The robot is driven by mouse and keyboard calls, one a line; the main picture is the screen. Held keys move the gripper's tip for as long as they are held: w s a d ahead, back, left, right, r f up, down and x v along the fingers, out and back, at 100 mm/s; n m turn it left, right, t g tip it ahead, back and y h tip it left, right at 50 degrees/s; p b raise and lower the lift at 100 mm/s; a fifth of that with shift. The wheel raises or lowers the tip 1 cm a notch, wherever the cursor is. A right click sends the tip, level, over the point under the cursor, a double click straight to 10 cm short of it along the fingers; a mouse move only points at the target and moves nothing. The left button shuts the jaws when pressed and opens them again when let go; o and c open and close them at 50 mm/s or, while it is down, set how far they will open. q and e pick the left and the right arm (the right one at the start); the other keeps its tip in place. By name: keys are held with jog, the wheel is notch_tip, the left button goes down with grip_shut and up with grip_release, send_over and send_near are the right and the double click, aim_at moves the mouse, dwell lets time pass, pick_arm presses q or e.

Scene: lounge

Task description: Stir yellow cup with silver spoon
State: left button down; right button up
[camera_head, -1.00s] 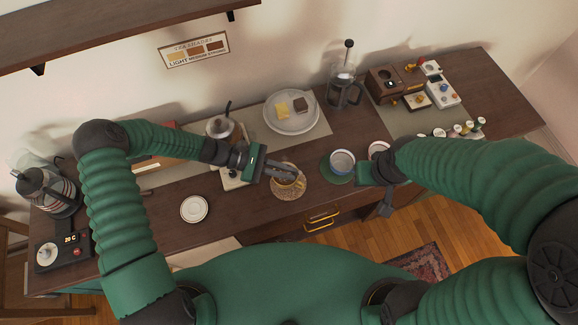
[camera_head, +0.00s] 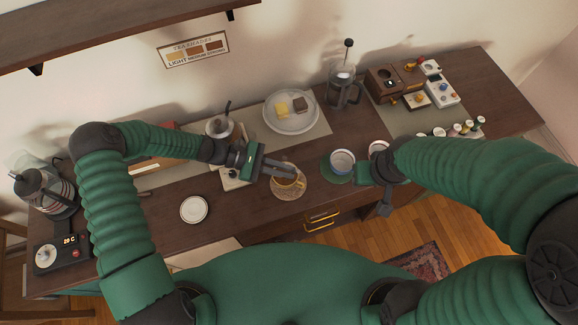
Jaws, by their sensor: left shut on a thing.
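The yellow cup (camera_head: 286,183) stands on a patterned round saucer (camera_head: 279,194) near the middle of the counter. My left gripper (camera_head: 292,171) reaches in from the left, with its fingers over the back rim of the cup, covering part of it. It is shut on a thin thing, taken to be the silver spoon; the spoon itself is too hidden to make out. I cannot tell how deep it sits in the cup. My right gripper (camera_head: 385,208) hangs by the counter's front edge, away from the cup; its jaw opening is unclear.
A pale cup (camera_head: 342,160) on a green saucer (camera_head: 337,178) stands right of the yellow cup. A French press (camera_head: 343,92) and a plate with food (camera_head: 291,123) stand behind.

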pick_arm(q)
jog(key=shift+w+d, duration=0.1)
jog(key=shift+d, duration=0.2)
jog(key=shift+r, duration=0.1)
jog(key=shift+d+r+p, duration=0.25)
jog(key=shift+r+p, duration=0.1)
jog(key=shift+r, duration=0.2)
jog(key=r+p, duration=0.1)
jog(key=s+r+p, duration=0.1)
jog(key=d+r+p, duration=0.1)
jog(key=r, duration=0.1)
jog(key=shift+s+d+p, duration=0.1)
jog(key=shift+s+p, duration=0.05)
jog(key=shift+p, duration=0.15)
jog(key=shift+f, duration=0.1)
notch_tip(320, 180, up, 5)
jog(key=p, duration=0.4)
